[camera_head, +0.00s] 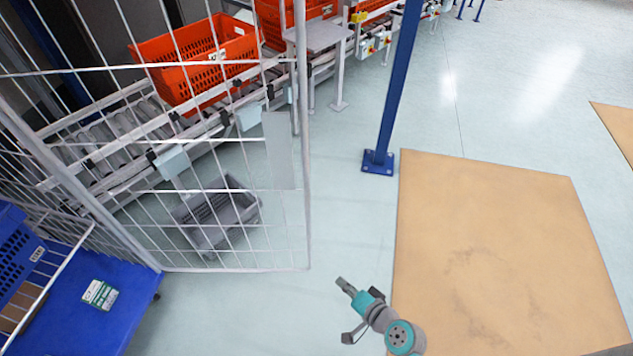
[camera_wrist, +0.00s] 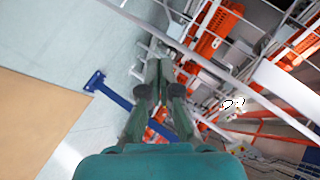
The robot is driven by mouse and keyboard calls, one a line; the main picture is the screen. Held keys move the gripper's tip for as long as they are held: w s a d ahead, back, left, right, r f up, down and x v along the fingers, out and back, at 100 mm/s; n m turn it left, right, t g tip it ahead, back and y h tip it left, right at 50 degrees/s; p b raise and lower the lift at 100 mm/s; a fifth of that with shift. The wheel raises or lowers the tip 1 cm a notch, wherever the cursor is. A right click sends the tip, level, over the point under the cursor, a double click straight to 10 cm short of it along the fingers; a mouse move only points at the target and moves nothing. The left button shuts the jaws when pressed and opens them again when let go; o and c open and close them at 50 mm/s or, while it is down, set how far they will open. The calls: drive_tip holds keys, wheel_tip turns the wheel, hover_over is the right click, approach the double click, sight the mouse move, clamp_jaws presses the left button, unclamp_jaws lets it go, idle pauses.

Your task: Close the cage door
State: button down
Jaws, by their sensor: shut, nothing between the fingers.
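The cage door (camera_head: 305,190) is a white wire-mesh panel in the left half of the head view. It stands open, swung away from the cage, with its free edge towards the middle of the picture. The cage (camera_head: 75,318) has a blue floor and wire sides at the lower left. My gripper (camera_head: 343,284) is shut and empty, to the right of and in front of the door's free edge, apart from it in the picture. In the wrist view my gripper (camera_wrist: 160,72) points towards white bars, and its closed fingers overlap part of the background.
A blue crate (camera_head: 18,262) and a small green-and-white box (camera_head: 99,295) sit in the cage. Behind the door are a roller conveyor (camera_head: 110,130) with orange totes (camera_head: 200,58) and a grey crate (camera_head: 222,215). A blue post (camera_head: 395,90) stands right. Floor around my gripper is clear.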

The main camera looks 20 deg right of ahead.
drive_tip(key=w+d+r+t+y, duration=0.1)
drive_tip(key=w+d+r+y, duration=0.35)
drive_tip(key=w+r, duration=0.45)
drive_tip(key=w+d+r+t+y, duration=0.1)
drive_tip(key=w+d+r+y, duration=0.5)
drive_tip(key=w, duration=0.5)
drive_tip(key=w+a+h, duration=0.3)
drive_tip(key=w+a, duration=0.4)
drive_tip(key=w, duration=0.1)
drive_tip(key=shift+y, duration=0.25)
drive_tip(key=shift+s+a+r, duration=0.1)
drive_tip(key=shift+s+a, duration=0.2)
drive_tip(key=shift+s, duration=0.3)
drive_tip(key=shift+s+a+r, duration=0.15)
drive_tip(key=shift+s+a, duration=0.1)
drive_tip(key=shift+s, duration=0.4)
drive_tip(key=shift+s+a+r, duration=0.1)
drive_tip(key=shift+s+a, duration=0.2)
drive_tip(key=shift+s, duration=0.3)
